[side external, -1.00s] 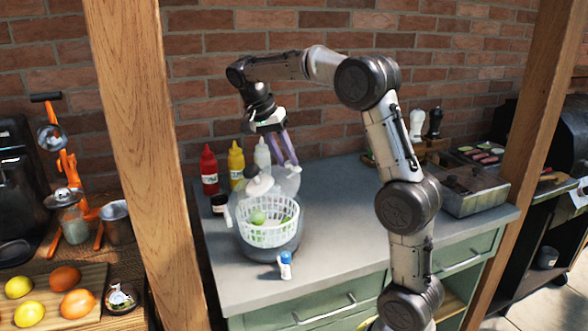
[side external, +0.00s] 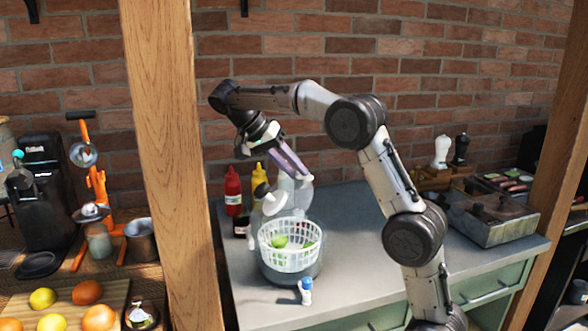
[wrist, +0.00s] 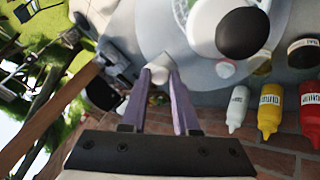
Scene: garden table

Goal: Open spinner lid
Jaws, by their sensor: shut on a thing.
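The salad spinner stands on the grey counter, with a dark bowl (side external: 290,272) and a white basket (side external: 291,257) holding green pieces. Its clear lid (side external: 294,198) is tilted up steeply at the back of the bowl, with the white, dark-topped knob (side external: 272,202) leaning left. My gripper (side external: 303,178) is shut on the lid's raised edge, high on the right. In the wrist view my gripper (wrist: 160,80) pinches a small pale part of the rim, and the knob (wrist: 243,33) shows beyond it. Whether the lid still touches the bowl cannot be told.
A red bottle (side external: 233,193) and a yellow bottle (side external: 259,183) stand behind the spinner; a white bottle (wrist: 238,106) shows in the wrist view. A small blue-and-white bottle (side external: 306,291) stands in front. A metal box (side external: 492,219) is at right.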

